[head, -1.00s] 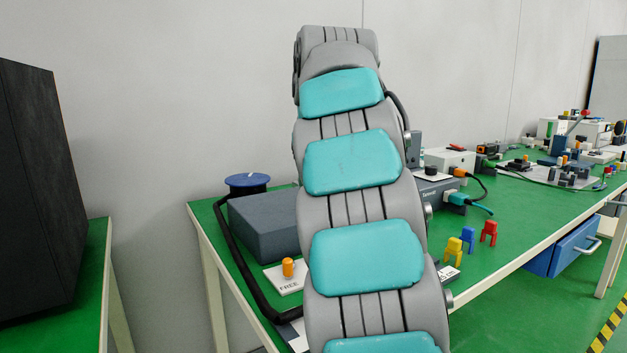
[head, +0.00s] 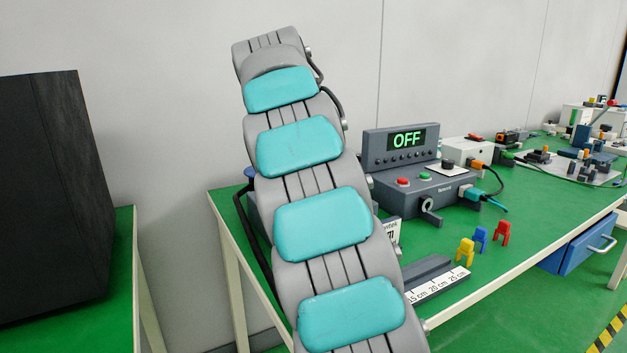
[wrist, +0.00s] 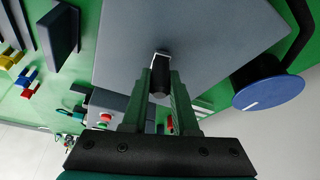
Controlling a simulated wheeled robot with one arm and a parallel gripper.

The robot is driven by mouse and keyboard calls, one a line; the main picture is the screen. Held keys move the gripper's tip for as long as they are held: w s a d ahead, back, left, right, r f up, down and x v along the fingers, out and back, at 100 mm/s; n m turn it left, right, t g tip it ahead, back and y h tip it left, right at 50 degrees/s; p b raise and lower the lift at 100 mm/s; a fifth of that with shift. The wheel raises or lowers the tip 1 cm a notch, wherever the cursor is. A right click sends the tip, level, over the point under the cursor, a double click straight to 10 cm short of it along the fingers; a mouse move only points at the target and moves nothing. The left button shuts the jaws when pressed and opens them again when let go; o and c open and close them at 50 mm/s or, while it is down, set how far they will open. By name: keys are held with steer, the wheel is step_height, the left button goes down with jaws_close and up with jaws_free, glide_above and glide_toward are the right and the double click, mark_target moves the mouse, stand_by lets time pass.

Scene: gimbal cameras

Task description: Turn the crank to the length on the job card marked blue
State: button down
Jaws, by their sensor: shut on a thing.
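In the wrist view my gripper (wrist: 160,84) is shut on a short black handle (wrist: 159,76) with a metal end, which looks like the crank's grip. It sits over the large dark grey box (wrist: 215,40). In the head view my arm hides the gripper, the handle and most of that box. A white card (head: 393,236) shows only in part beside my arm, and its writing is too cut off to read. No card marked blue can be made out. A length scale (head: 438,286) shows 15, 20 and 25 cm marks.
A grey unit (head: 415,187) shows OFF on its display (head: 407,139). Yellow (head: 466,251), blue (head: 481,238) and red (head: 502,232) clips stand on the green table (head: 545,205). A blue disc (wrist: 268,92) lies right of the box in the wrist view. A black cabinet (head: 50,195) stands at left.

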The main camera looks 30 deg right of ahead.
steer(key=shift+w+m+g, duration=0.3)
steer(key=shift+w+m, duration=0.1)
steer(key=shift+m, duration=0.3)
steer(key=c, duration=0.7)
jaws_free()
steer(key=shift+s, duration=0.1)
